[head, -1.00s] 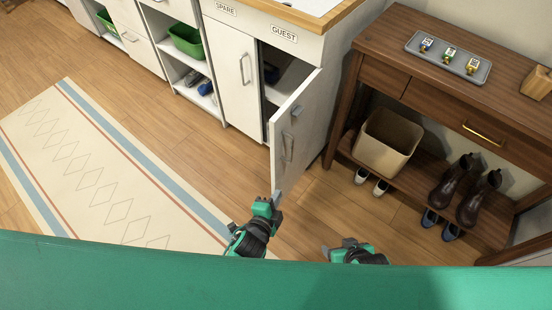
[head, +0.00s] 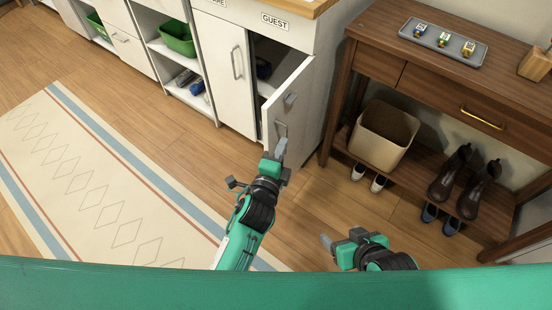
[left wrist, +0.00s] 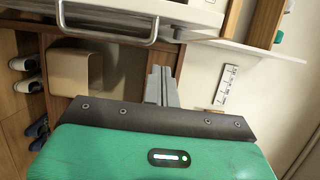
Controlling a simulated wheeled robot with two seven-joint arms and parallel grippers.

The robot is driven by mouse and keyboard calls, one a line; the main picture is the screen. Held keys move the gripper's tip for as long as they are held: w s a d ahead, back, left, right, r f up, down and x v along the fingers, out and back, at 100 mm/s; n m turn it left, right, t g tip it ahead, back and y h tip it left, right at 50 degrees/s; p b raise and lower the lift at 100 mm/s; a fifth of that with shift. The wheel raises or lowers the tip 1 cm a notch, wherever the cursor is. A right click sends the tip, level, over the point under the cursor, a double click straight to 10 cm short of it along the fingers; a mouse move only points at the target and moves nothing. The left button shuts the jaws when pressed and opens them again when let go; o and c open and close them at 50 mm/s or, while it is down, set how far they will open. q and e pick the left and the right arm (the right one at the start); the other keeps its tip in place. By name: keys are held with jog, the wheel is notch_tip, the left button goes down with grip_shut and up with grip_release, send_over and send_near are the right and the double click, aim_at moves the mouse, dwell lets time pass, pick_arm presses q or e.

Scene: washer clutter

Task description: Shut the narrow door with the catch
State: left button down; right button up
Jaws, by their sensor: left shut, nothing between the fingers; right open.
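The narrow white door (head: 303,88) under the GUEST label (head: 274,21) stands open, swung out from its cabinet. A small grey catch (head: 290,99) sits near its top, with a bar handle (head: 282,129) below. My left gripper (head: 280,149) is shut and empty, close to the door's handle side; the head view does not show whether it touches. In the left wrist view, the shut fingers (left wrist: 160,85) point toward the door, beside the handle (left wrist: 108,38). My right gripper (head: 338,244) is open and empty, low and away from the door.
A closed white door (head: 222,65) is left of the opening. A wooden console (head: 400,78) stands right, with a beige bin (head: 385,138) and shoes on its lower shelf. A patterned rug (head: 95,180) lies left. The floor between rug and console is clear.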

aim_at(272, 132)
pick_arm(q)
jog(key=w, duration=0.1)
jog(key=w+a, duration=0.1)
jog(key=w, duration=0.1)
jog(key=w+a, duration=0.1)
jog(key=w, duration=0.1)
jog(key=shift+w+a, duration=0.15)
jog(key=shift+w, duration=0.1)
jog(key=shift+a, duration=0.1)
